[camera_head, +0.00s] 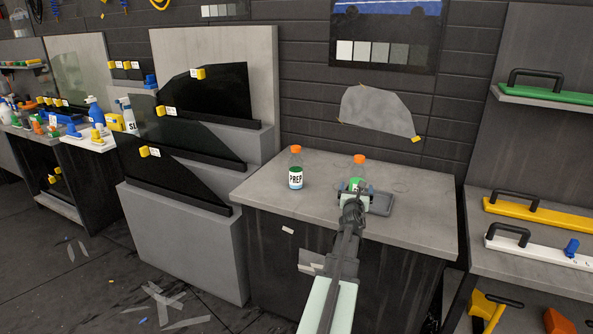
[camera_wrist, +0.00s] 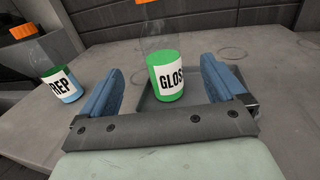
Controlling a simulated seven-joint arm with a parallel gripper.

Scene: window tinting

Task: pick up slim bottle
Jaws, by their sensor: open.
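A slim bottle labelled GLOSS (camera_wrist: 167,77) has a green lower body, a clear upper part and an orange cap. It stands upright on the dark grey tray (camera_head: 382,203), and in the head view the bottle (camera_head: 358,174) is partly hidden by my gripper. My gripper (camera_wrist: 161,80) is open, with one blue finger to each side of the bottle in the wrist view and no visible contact. In the head view, my gripper (camera_head: 353,188) is at the near side of the bottle. A second bottle labelled PREP (camera_head: 295,170), with an orange cap, stands upright to the left; it shows in the wrist view too (camera_wrist: 62,84).
Both bottles are on a grey counter (camera_head: 265,185), which is clear around the PREP bottle. A display stand (camera_head: 185,235) with dark glass panels (camera_head: 207,95) is at the left. A wall is behind.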

